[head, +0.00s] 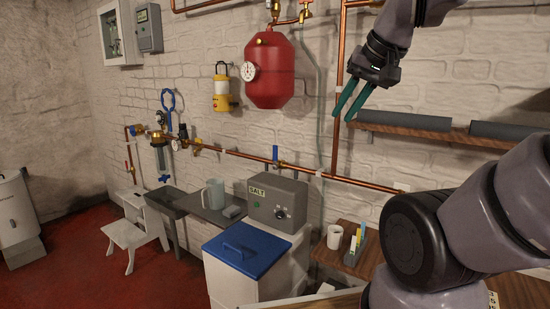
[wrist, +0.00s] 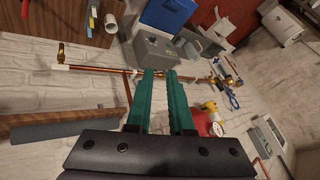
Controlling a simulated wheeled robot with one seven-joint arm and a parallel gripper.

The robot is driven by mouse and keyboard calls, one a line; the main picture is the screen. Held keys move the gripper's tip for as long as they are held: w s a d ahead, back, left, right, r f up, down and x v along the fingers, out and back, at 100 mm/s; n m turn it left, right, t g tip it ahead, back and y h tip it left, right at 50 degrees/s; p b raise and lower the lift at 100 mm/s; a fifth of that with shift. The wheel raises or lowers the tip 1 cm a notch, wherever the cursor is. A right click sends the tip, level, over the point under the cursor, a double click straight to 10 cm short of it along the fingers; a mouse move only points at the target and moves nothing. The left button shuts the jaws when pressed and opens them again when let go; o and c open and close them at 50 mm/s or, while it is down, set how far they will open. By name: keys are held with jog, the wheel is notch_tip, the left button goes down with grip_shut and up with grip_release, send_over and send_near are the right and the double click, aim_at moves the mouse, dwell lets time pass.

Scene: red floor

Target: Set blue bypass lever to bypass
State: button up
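A small upright blue lever (head: 275,155) sits on the horizontal copper pipe above the grey SALT box. Other blue handles show to the left: a blue ring-topped tool (head: 170,101) on the wall and a small blue handle (head: 164,178) low by the filter. I cannot tell from any label which is the bypass lever. My gripper (head: 353,104) hangs high at the right, in front of the wall and well away from the blue levers. Its two green fingers stand apart with nothing between them, also in the wrist view (wrist: 161,72).
Copper pipe (head: 340,180) runs along the wall. A red tank (head: 270,70) and yellow lamp (head: 221,92) hang above it. The SALT box (head: 262,208) and blue-lidded bin (head: 246,246) stand below. A shelf (head: 450,132) with grey rolls is at right.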

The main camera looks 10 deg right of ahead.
jog(key=shift+w+r, duration=0.1)
jog(key=shift+w, duration=0.3)
grip_shut()
jog(key=w+f+m+h, duration=0.1)
jog(key=w+f, duration=0.2)
jog(key=w, duration=1.2)
jog(key=w+f+m, duration=0.1)
jog(key=w+f, duration=0.2)
jog(key=w, duration=1.1)
jog(key=w+f+m, duration=0.1)
jog(key=w+f, duration=0.8)
jog(key=w, duration=0.2)
jog(key=shift+w+f+m, duration=0.2)
jog(key=shift+f+m, duration=0.1)
jog(key=shift+f, duration=0.1)
send_near(275, 158)
jog(key=shift+w+d+f, duration=0.3)
jog(key=shift+w+f, duration=0.5)
jog(key=shift+f, duration=0.05)
jog(key=shift+w+d+f, duration=0.35)
jog(key=shift+w+f, duration=0.45)
jog(key=shift+f, duration=0.1)
jog(key=shift+w+a+r, duration=0.1)
jog(key=shift+w+a, duration=0.05)
